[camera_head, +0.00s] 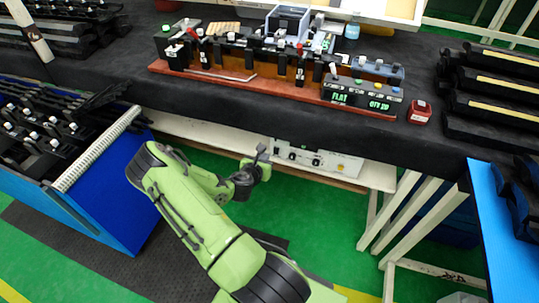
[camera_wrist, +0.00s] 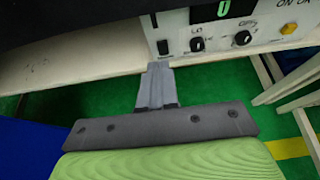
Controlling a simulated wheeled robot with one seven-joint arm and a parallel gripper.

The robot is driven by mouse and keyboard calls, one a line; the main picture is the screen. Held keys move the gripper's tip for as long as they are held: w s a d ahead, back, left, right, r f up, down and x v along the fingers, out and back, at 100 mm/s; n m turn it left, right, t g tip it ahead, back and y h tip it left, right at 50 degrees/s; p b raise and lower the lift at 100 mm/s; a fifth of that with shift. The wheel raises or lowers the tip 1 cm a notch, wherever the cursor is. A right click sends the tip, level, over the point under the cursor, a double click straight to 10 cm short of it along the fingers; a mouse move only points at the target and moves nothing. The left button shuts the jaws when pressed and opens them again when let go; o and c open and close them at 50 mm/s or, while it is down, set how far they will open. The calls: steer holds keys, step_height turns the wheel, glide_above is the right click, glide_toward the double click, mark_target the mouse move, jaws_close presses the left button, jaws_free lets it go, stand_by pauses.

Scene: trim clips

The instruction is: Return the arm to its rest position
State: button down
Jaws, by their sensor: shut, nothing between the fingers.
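My green arm reaches up from the bottom of the head view, with its elbow bent at the left. My gripper (camera_head: 262,153) is at the end of it, over the green floor in front of the black-topped bench (camera_head: 185,103). In the wrist view my gripper (camera_wrist: 157,70) shows as grey fingers pressed together, with nothing between them. The fingers point toward a grey control box (camera_wrist: 225,40) on the shelf under the bench. In the head view a small gap of floor and shelf shows around the gripper, and it appears to touch nothing.
A fixture on a red-brown base (camera_head: 290,88) stands on the bench, with a small red box (camera_head: 420,112) beside it. A blue bin (camera_head: 110,215) with black parts is at left. White legs (camera_head: 390,215) and a blue surface (camera_head: 500,235) are at right. Green floor is open between.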

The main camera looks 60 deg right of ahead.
steer(key=shift+s+a+r, duration=0.2)
steer(key=shift+a+r, duration=0.6)
steer(key=shift+a, duration=0.1)
